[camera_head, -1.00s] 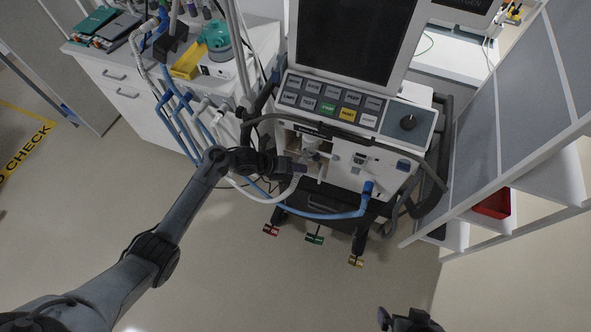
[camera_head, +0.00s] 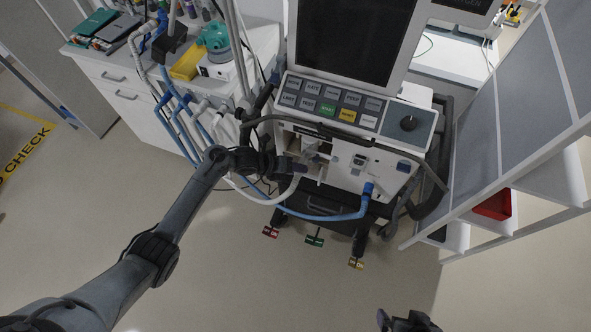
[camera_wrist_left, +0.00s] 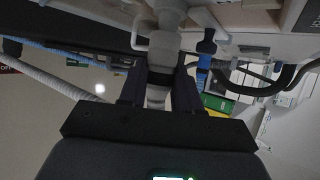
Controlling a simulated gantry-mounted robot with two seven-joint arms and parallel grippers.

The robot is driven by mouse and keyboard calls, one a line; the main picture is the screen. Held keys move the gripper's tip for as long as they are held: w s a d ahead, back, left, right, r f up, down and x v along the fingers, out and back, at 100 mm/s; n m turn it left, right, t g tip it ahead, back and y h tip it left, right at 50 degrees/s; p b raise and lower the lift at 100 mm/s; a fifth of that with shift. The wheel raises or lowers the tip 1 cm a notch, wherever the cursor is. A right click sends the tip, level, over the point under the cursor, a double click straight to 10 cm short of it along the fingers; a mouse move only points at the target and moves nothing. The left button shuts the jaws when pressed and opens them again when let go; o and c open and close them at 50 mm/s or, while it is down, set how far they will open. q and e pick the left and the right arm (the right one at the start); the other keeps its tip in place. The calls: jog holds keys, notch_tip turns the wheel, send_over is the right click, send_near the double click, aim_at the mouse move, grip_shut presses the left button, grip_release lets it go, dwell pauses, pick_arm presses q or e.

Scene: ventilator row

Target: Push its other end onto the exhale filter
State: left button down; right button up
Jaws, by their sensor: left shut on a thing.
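My left gripper (camera_head: 300,168) is at the front of the ventilator, below its button panel. In the left wrist view it is shut on the white hose's end cuff (camera_wrist_left: 159,94). The white hose (camera_head: 262,198) curves down and left from the gripper. A pale fitting (camera_wrist_left: 164,45), seemingly the exhale filter, stands straight beyond the cuff in the wrist view. The two look in line and very close; I cannot tell whether the cuff is seated on it. In the head view my gripper partly hides this spot. My right gripper (camera_head: 408,321) is at the bottom edge, partly cut off.
A blue hose (camera_head: 325,216) runs to a blue connector (camera_head: 367,189) on the ventilator front, right of my left gripper. A dark rail (camera_head: 350,137) crosses above. More hoses hang left by the white cabinet (camera_head: 135,100). A shelf rack (camera_head: 500,140) stands right. The front floor is clear.

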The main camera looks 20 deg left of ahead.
pick_arm(q)
jog(key=shift+w+b, duration=0.45)
dwell(0.4)
jog(key=c, duration=0.7)
grip_release()
jog(key=shift+s, duration=0.1)
